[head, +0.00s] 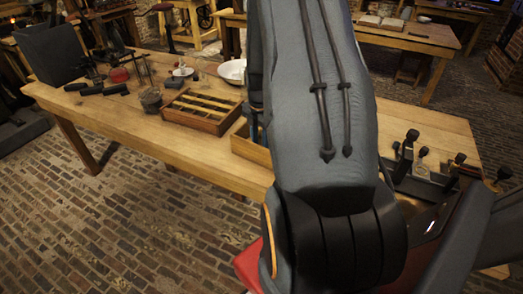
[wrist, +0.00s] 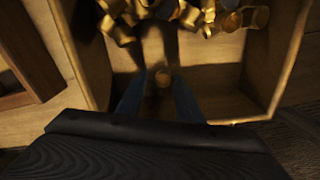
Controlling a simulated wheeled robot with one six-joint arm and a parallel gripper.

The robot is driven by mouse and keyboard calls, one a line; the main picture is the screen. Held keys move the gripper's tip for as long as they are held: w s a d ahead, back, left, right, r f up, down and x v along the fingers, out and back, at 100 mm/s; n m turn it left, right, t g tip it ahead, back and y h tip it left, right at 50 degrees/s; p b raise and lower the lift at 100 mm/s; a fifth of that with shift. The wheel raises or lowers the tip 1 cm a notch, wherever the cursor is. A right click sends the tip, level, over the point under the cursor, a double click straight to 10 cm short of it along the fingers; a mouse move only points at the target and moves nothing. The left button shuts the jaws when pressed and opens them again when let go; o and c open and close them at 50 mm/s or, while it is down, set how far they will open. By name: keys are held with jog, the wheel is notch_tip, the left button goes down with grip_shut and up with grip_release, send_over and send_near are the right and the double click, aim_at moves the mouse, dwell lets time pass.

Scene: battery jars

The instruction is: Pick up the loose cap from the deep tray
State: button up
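In the wrist view the deep tray (wrist: 287,62) is a wooden box with tall walls. A small round brownish cap (wrist: 163,78) lies apart from the other pieces, on the tray's shadowed floor. My gripper (wrist: 160,88) reaches into the tray with its two blue fingers apart. The cap shows between the fingertips, with a gap on each side; I cannot tell how far below them it is. In the head view part of the deep tray (head: 250,149) shows beside my arm, which hides the rest and most of my gripper.
Several brass pieces (wrist: 185,14) are heaped at the tray's far end. A shallow divided wooden tray (head: 203,110) stands left of the deep tray on the workbench (head: 110,112).

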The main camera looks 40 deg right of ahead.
jog(key=shift+f, duration=0.2)
grip_shut()
jog(key=shift+r, duration=0.1)
